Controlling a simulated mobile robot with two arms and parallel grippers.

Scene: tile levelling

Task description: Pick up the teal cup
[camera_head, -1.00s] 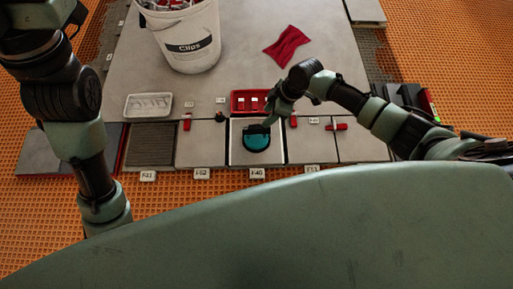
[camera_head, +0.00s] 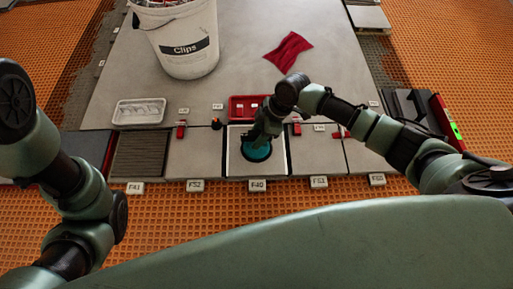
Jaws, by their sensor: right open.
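The teal cup (camera_head: 257,153) is a round teal shape with a dark rim. It sits on the pale, white-edged tile (camera_head: 274,168) at the front middle. My right gripper (camera_head: 256,143) is open and points down over the cup from the upper right. It covers part of the cup's top, and I cannot tell whether it touches the cup. My left arm is at the left edge, and its gripper does not show in the picture.
A red tray (camera_head: 237,108) with small pale pieces lies just behind the tile. A white tray (camera_head: 139,112) is to the left. A white "Clips" bucket (camera_head: 186,62) and a red cloth (camera_head: 288,52) are farther back. Small red clips (camera_head: 181,132) stand along the tile joints.

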